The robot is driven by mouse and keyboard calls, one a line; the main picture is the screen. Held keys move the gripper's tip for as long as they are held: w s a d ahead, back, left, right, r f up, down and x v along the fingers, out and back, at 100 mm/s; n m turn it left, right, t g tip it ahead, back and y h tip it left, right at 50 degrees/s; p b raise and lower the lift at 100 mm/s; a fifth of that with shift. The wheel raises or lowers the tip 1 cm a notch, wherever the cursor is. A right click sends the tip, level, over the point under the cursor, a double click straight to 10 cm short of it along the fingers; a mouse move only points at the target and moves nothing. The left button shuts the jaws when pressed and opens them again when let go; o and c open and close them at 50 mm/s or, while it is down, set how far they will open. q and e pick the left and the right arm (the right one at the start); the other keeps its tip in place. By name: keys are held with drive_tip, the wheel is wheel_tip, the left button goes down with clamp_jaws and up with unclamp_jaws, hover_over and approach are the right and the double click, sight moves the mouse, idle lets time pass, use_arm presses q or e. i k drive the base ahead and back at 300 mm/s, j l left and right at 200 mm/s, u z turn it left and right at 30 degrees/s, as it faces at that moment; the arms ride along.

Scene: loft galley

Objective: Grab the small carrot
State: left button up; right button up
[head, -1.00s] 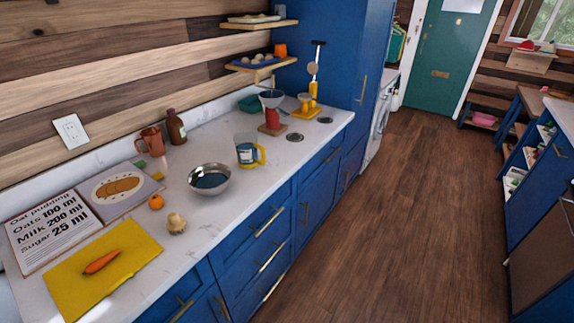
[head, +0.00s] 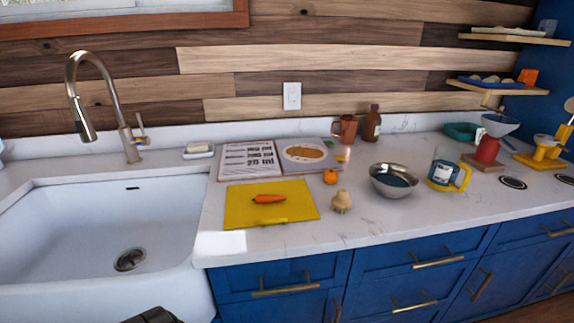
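The small carrot (head: 268,199) is orange and lies on its side on the yellow cutting board (head: 240,213), near the board's middle. Nothing covers it. A dark part of my own body shows at the bottom edge of the head view, in front of the sink. I cannot make out fingertips of either gripper in this view.
A white sink (head: 75,240) with a tall faucet (head: 103,100) is left of the board. An open recipe book (head: 248,160) lies behind it. An orange fruit (head: 330,177), a squash-like item (head: 342,201), a metal bowl (head: 394,181) and a measuring jug (head: 443,174) stand to the right.

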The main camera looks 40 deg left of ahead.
sight(264, 199)
drive_tip(key=u, duration=1.55)
drive_tip(key=z, duration=0.25)
